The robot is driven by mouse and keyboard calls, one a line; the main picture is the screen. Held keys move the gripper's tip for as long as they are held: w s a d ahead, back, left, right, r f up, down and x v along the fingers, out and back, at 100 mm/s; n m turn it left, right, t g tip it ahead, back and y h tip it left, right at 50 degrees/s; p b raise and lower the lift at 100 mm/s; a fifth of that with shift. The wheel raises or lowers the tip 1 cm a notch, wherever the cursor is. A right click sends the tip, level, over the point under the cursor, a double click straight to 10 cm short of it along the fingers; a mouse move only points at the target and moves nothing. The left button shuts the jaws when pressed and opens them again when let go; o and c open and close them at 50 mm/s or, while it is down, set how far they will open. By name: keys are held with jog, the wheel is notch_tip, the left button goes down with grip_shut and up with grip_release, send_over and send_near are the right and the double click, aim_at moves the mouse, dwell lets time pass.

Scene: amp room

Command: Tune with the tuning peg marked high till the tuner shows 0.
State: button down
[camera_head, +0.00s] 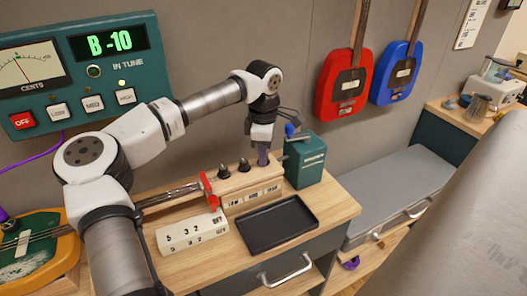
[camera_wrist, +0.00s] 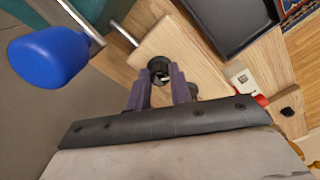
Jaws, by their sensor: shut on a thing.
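The tuner (camera_head: 80,75) is at the upper left in the head view. Its green display (camera_head: 110,43) reads "B -10", and its needle meter (camera_head: 30,68) is beside it. A small light (camera_head: 122,82) glows above the rightmost button. The wooden block (camera_head: 218,186) carries dark tuning pegs (camera_head: 244,165) and a label strip on its front. My gripper (camera_head: 262,157) points down at the block's right-end peg, above the label end that seems to read HIGH. In the wrist view, my purple fingers (camera_wrist: 162,84) are shut on this peg (camera_wrist: 159,66), which they partly hide.
A teal box (camera_head: 305,165) with a blue-knobbed crank (camera_wrist: 46,56) stands close beside my gripper. A black tray (camera_head: 250,245) and a white numbered block (camera_head: 190,234) lie in front. Red (camera_head: 343,88) and blue (camera_head: 397,75) guitars hang on the wall.

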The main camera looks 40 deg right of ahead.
jog(key=shift+m, duration=0.6)
jog(key=c, duration=1.3)
grip_release()
jog(key=shift+o, duration=0.2)
notch_tip(320, 180, up, 14)
jog(key=b, duration=0.1)
jog(key=shift+b, duration=0.35)
jog(key=shift+f, duration=0.1)
